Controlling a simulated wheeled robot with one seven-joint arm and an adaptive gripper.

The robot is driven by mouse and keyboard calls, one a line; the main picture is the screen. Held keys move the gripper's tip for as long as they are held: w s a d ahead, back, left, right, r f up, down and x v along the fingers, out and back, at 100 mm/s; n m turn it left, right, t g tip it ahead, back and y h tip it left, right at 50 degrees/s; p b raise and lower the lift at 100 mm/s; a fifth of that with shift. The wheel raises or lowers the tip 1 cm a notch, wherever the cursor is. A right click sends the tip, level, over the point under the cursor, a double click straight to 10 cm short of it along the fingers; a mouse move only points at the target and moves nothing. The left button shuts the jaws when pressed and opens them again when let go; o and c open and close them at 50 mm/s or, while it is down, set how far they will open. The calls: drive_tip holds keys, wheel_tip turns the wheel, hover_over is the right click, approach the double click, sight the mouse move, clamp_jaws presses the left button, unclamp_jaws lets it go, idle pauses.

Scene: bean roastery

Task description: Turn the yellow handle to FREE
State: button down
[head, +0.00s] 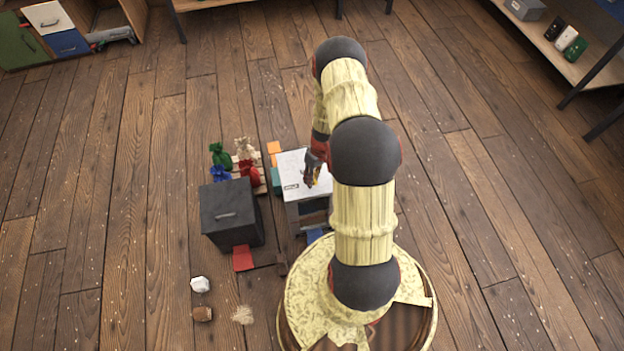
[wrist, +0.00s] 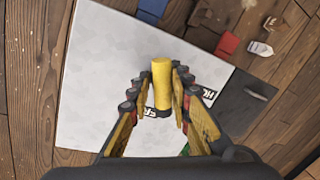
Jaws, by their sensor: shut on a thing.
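The yellow handle (wrist: 161,84) is a short cylinder in the middle of the wrist view, over a white panel (wrist: 90,85). My gripper (wrist: 162,78) has one finger on each side of it and is shut on it. A partly covered label (wrist: 151,113), which seems to read FREE, lies by the handle's near end. Another label (wrist: 208,93), starting with HO, lies to the right, partly behind a finger. In the head view my gripper (head: 312,178) is over the white top (head: 292,163) of a low cabinet; the handle is mostly hidden there.
A dark grey box (head: 229,214) with a handle stands left of the cabinet. Several coloured sacks (head: 221,157) sit behind it. A red piece (head: 243,258), a white lump (head: 200,284) and a small brown barrel (head: 202,314) are in front. The floor to the right is clear.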

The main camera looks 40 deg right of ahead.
drive_tip(key=m+t+b, duration=0.1)
drive_tip(key=m, duration=0.4)
drive_tip(key=shift+b, duration=0.35)
drive_tip(key=shift+m, duration=0.3)
drive_tip(key=c, duration=1.7)
unclamp_jaws()
drive_tip(key=shift+a, duration=0.1)
drive_tip(key=shift+o, duration=0.2)
drive_tip(key=v, duration=1.2)
drive_tip(key=shift+a, duration=0.15)
